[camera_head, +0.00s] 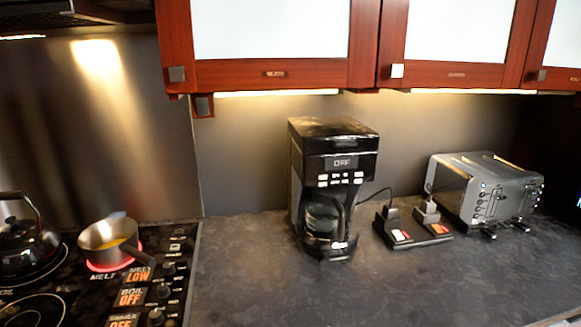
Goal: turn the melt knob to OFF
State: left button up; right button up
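The melt knob (168,268) is a small dark knob on the right side of the black cooktop at the lower left. The label beside it (138,274) reads LOW in orange. Below it are the boil knob (163,291), with a label reading OFF, and another knob (155,317), also labelled OFF. The melt burner (104,267) glows red under a steel saucepan (108,241) with something yellow in it. The pan's handle reaches toward the melt label. Neither of my grippers is in view.
A black kettle (25,240) stands on the cooktop's left. A coffee maker (333,170), a small black dock (412,228) and a toaster (488,190) stand on the dark counter (300,295). Red-framed cabinets (365,45) hang above. The counter's front is clear.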

aim_at(169, 269)
jog(key=u, duration=1.3)
jog(key=i+l+u, duration=0.2)
jog(key=i+l, duration=0.25)
jog(key=l, duration=0.1)
